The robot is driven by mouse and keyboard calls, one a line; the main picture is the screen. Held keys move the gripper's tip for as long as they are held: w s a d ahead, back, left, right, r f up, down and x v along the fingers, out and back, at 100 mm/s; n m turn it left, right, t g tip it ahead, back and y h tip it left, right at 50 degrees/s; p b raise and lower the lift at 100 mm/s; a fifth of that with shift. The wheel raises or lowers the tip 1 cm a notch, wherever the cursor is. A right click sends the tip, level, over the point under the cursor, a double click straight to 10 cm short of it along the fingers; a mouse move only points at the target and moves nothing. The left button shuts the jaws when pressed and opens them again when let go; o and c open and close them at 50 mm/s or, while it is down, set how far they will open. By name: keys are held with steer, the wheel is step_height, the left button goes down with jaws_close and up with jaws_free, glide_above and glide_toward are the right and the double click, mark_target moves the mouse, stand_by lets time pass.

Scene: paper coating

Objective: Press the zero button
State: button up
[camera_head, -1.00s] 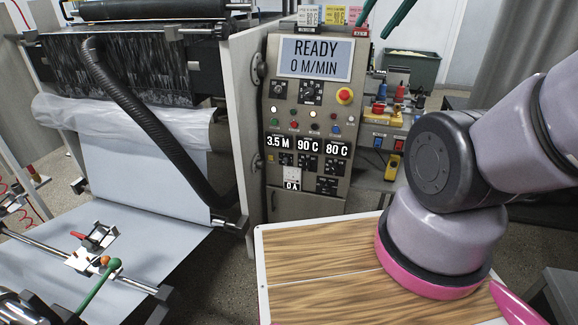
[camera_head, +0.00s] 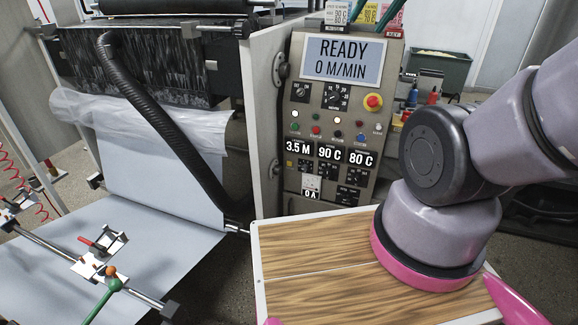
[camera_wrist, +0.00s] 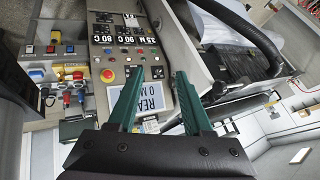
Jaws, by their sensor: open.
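The control panel (camera_head: 309,110) stands ahead, with a screen (camera_head: 342,60) reading READY, 0 M/MIN. Small coloured buttons (camera_head: 316,131) and a red knob on a yellow base (camera_head: 373,102) sit below it; the labels are too small to read, so I cannot tell which is the zero button. Displays (camera_head: 329,152) read 3.5 M, 90 C and 80 C. In the wrist view the panel (camera_wrist: 104,60) appears upside down beyond my gripper (camera_wrist: 157,80), whose green fingers are spread and empty. In the head view only green finger parts show at the top edge, above the panel.
The coating machine with its black hose (camera_head: 165,128) and white sheet (camera_head: 165,255) fills the left. A wooden-topped surface (camera_head: 310,245) lies in front of the panel, below my arm. A grey bin (camera_head: 437,68) stands behind at the right.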

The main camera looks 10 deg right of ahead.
jaws_close()
stand_by(1.5)
